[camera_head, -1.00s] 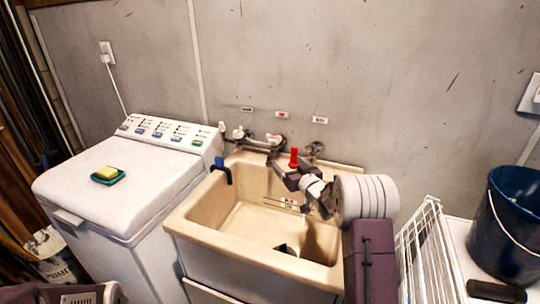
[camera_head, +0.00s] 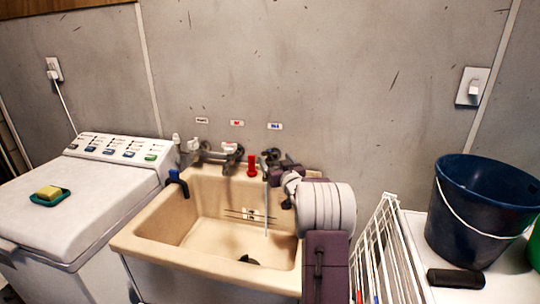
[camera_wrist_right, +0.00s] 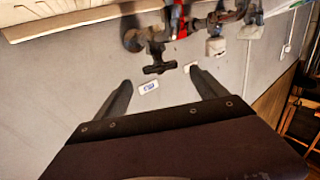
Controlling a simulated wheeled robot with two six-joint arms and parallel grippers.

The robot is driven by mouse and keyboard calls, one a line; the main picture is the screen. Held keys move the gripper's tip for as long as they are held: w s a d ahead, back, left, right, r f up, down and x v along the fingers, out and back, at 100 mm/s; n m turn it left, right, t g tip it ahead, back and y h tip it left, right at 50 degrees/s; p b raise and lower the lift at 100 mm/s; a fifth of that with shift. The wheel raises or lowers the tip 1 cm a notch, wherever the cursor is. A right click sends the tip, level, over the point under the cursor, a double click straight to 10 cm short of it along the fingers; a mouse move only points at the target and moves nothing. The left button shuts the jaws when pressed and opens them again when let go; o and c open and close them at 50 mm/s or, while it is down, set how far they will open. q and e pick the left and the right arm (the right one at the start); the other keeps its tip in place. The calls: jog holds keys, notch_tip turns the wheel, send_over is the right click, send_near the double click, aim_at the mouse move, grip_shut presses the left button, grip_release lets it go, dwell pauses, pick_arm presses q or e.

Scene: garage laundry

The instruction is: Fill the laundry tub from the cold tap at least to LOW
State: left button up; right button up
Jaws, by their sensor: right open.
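The beige laundry tub (camera_head: 150,240) stands at the centre of the head view, with level marks (camera_head: 250,214) on its inner back wall. A dark round spot, drain or plug, shows on its floor; I cannot tell which. The cold tap (camera_head: 271,156), under a blue label (camera_head: 275,126), has a dark cross handle (camera_wrist_right: 160,68) in the right wrist view. A thin pale vertical stream (camera_head: 266,210) falls into the tub. I see no clear water surface. My right gripper (camera_wrist_right: 165,88) is open and empty, its fingertips just short of the handle. My left gripper is out of view.
A red cylinder (camera_head: 252,166) stands by the taps and a blue hook (camera_head: 177,182) on the left rim. A washing machine (camera_head: 100,180) stands left. A white rack (camera_head: 385,250) and a blue bucket (camera_head: 475,215) are at the right. Other taps (camera_head: 228,150) sit left of the cold one.

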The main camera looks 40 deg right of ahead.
aim_at(272, 152)
jog(key=x, duration=0.5)
jog(key=shift+w+d, duration=0.1)
jog(key=shift+w, duration=0.25)
jog(key=c, duration=1.4)
jog(key=shift+r+p, duration=0.15)
jog(key=shift+p, duration=0.45)
jog(key=y+p, duration=0.1)
jog(key=p, duration=0.1)
jog(key=n+y+p, duration=0.1)
jog(key=p, duration=0.1)
jog(key=n+y+p, duration=0.1)
jog(key=p, duration=0.1)
jog(key=shift+d+r+t, duration=0.3)
jog(key=shift+r+t, duration=0.1)
jog(key=shift+o, duration=0.2)
jog(key=shift+f+n+y, duration=0.25)
jog(key=shift+n+y, duration=0.25)
jog(key=shift+y, duration=0.3)
jog(key=n+y+b, duration=0.1)
jog(key=b, duration=0.2)
jog(key=f+y+b, duration=0.1)
jog(key=b, duration=0.3)
jog(key=shift+n+y+b, duration=0.3)
jog(key=shift+n+y, duration=0.1)
jog(key=shift+r, duration=0.15)
